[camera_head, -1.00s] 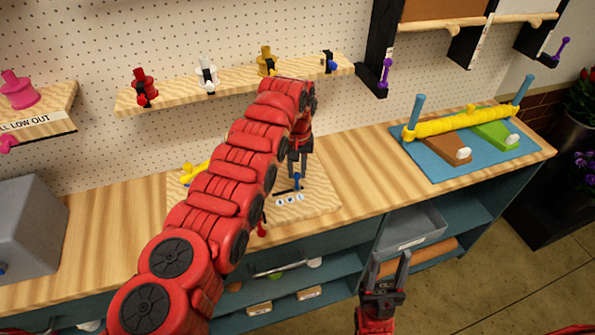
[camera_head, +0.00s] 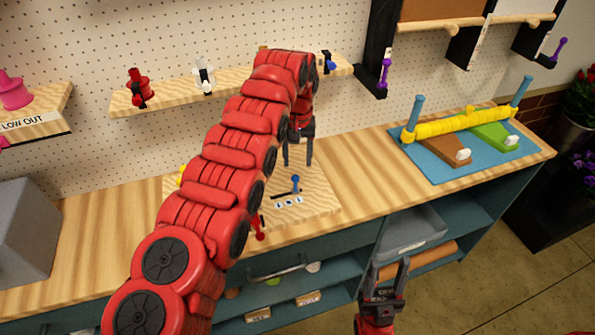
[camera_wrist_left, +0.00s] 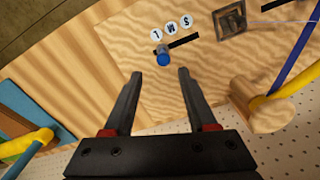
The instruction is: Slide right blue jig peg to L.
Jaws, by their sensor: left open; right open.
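The right blue jig peg (camera_head: 295,182) stands upright in the dark slot of the wooden jig board (camera_head: 322,200). In the left wrist view the blue peg (camera_wrist_left: 163,58) is at the slot end beside the L label (camera_wrist_left: 157,34); the rest of the slot (camera_wrist_left: 186,41) runs empty past M and S. My left gripper (camera_head: 297,161) is open and empty, above and behind the peg, apart from it. In the left wrist view its fingers (camera_wrist_left: 160,75) point toward the peg with nothing between them. My right gripper (camera_head: 390,262) is open and empty in front of the bench.
A red peg (camera_head: 258,228) shows at the board's front edge, partly behind my left arm. A blue mat (camera_head: 445,175) with a yellow roll (camera_head: 455,122) lies to the right. A grey box (camera_head: 25,230) stands left. Bare bench lies between board and mat.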

